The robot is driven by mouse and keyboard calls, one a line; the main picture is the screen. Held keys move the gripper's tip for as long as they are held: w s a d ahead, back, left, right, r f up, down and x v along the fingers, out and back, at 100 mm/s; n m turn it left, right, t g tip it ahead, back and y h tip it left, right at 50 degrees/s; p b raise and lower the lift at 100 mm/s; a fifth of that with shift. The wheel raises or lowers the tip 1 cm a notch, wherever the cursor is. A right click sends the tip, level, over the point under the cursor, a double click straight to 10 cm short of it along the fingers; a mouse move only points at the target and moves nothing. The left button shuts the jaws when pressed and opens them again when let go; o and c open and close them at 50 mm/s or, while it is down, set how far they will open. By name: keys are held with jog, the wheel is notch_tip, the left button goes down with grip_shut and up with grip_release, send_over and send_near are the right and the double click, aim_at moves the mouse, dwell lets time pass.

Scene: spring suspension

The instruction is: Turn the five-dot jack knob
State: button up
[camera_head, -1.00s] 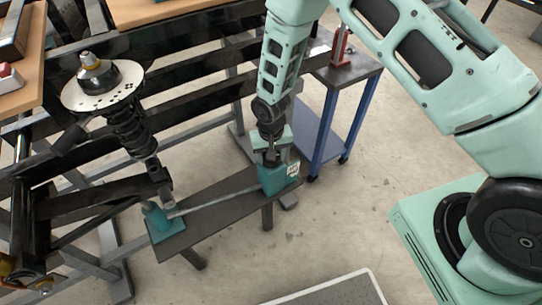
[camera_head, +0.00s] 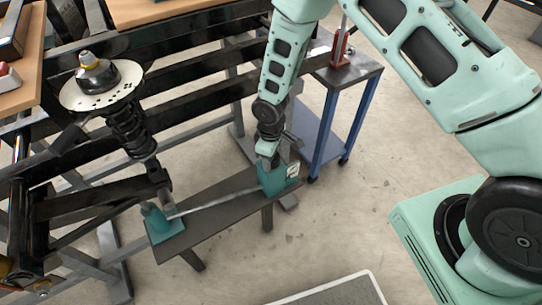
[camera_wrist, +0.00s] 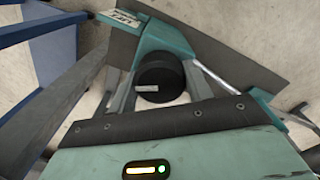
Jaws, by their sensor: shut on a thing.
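The jack's teal box (camera_head: 278,180) stands at the right end of a low dark bench (camera_head: 215,205). It carries a small white label (camera_head: 293,170), too small to read; the label also shows in the wrist view (camera_wrist: 122,18). My gripper (camera_head: 267,160) is over the box, pointing down. In the wrist view, the round black knob (camera_wrist: 158,72) sits between the two fingers of my gripper (camera_wrist: 160,80), which is shut on it. A thin rod (camera_head: 215,202) runs from the box to a teal jack (camera_head: 163,222) at the bench's left end.
A spring strut (camera_head: 128,120) with a round plate stands above the left jack. Dark frame beams (camera_head: 190,100) run behind the bench. A blue-legged cart (camera_head: 326,125) stands close behind to the right.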

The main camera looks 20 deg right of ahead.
jog(key=n, duration=0.6)
jog(key=shift+w+r+n, duration=0.1)
jog(key=shift+n, duration=0.2)
jog(key=n+p, duration=0.1)
jog(key=n, duration=0.5)
jog(key=shift+p, duration=0.35)
jog(key=shift+n, duration=0.3)
jog(key=o, duration=1)
notch_tip(320, 180, up, 17)
jog(key=shift+r+p, duration=0.15)
jog(key=shift+p, duration=0.2)
